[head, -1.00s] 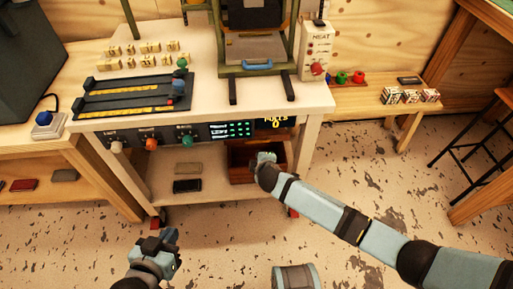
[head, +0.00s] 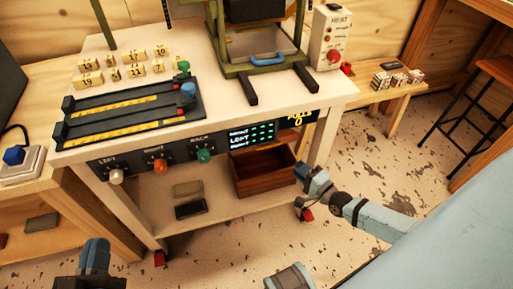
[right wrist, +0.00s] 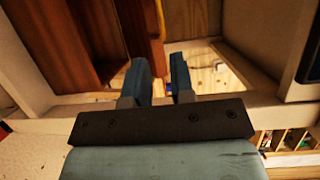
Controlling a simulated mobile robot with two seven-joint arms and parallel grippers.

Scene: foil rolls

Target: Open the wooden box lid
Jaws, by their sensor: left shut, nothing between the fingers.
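The wooden box (head: 265,187) is reddish brown and sits on the lower shelf of the bench, under the control panel. Its inside shows from above and looks empty. My left gripper (head: 95,255) is shut and empty at the lower left, far from the box.
The bench top (head: 215,110) overhangs the box, with a knob panel (head: 160,163) on its front. Two flat blocks (head: 190,208) lie on the shelf left of the box. A bench leg (head: 325,135) stands near my right gripper. A stool (head: 485,100) is at the right.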

